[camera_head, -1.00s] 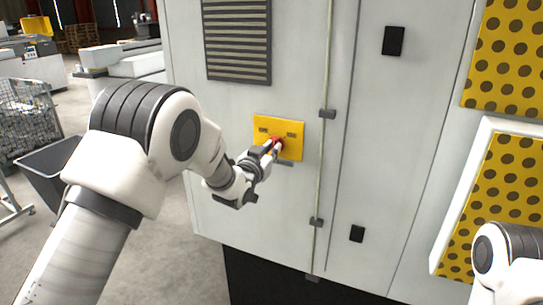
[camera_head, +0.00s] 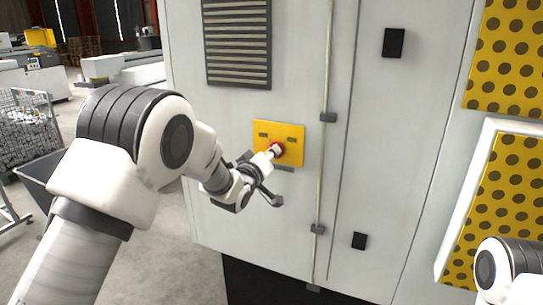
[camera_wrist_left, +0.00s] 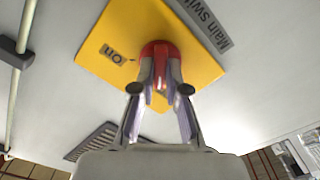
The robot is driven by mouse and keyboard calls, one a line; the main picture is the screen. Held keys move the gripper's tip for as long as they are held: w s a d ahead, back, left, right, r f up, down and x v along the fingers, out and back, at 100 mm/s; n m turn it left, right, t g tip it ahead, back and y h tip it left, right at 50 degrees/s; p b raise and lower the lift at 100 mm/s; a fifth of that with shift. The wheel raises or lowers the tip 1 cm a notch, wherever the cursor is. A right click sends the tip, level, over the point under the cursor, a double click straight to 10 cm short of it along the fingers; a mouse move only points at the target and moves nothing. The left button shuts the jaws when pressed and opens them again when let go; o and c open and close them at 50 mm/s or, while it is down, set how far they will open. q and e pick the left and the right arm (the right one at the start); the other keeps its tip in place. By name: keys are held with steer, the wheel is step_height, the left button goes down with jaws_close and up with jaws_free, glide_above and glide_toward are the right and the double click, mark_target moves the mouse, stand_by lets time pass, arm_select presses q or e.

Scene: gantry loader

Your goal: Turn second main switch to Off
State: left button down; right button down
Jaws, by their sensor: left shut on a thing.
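The switch plate (camera_head: 293,150) is a yellow panel on the pale cabinet door, and a red switch knob (camera_head: 279,147) sits at its middle. In the left wrist view the plate (camera_wrist_left: 112,40) appears tilted, with an "On" label (camera_wrist_left: 113,58) and part of a "Main Swi…" label (camera_wrist_left: 207,25). My left gripper (camera_head: 273,152) reaches the knob from the lower left. Its fingertips (camera_wrist_left: 161,82) are closed on the red knob (camera_wrist_left: 158,50) in the left wrist view and hide part of it. Part of my right arm shows at the lower right; its gripper is out of view.
A dark vent grille (camera_head: 238,42) is above the plate. Door hinges (camera_head: 328,117) and black latches (camera_head: 394,42) are to the right. Yellow dotted panels (camera_head: 508,195) stand at the far right. A wire basket (camera_head: 28,130) and machines are on the left.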

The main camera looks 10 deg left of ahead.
arm_select(q)
steer(key=shift+r+n, duration=0.2)
steer(key=shift+n, duration=0.2)
steer(key=c, duration=1.2)
jaws_free()
steer(key=shift+a+f, duration=0.1)
steer(key=shift+s, duration=0.1)
steer(key=s, duration=0.4)
steer(key=s+a, duration=0.1)
steer(key=s, duration=0.2)
steer(key=s+a, duration=0.1)
steer(key=s, duration=0.3)
steer(key=shift+s+a, duration=0.15)
steer(key=shift+s, duration=0.15)
steer(key=shift+f, duration=0.1)
